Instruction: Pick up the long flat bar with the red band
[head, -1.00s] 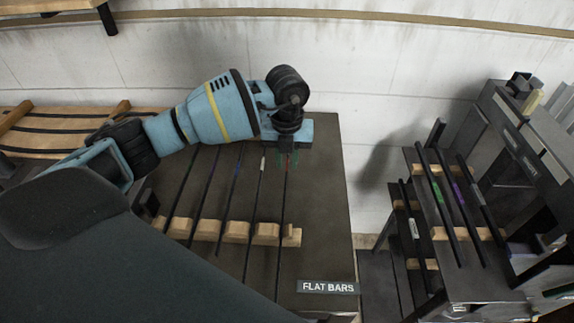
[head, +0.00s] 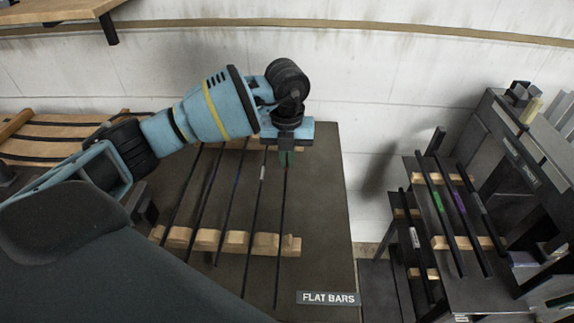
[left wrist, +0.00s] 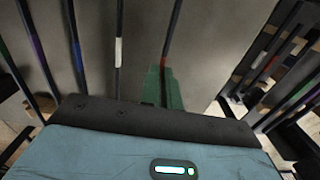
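The long flat bar with the red band (head: 283,215) is the rightmost dark bar on the table, lying lengthwise over the wooden supports. Its red band shows in the left wrist view (left wrist: 163,63), right at the green fingertips. My left gripper (head: 287,158) points down over the bar's far part. Its green fingers (left wrist: 165,88) are close together, one on each side of the bar, and look shut on it. The gripper hides the bar's far end in the head view. I cannot tell any gap between bar and supports. My right gripper is not in view.
A bar with a white band (head: 259,200) lies just left, with several more bars beyond it. The table (head: 325,220) is bare on the right, with a FLAT BARS sign (head: 328,298) at its front. A rack (head: 470,285) with banded bars stands at right.

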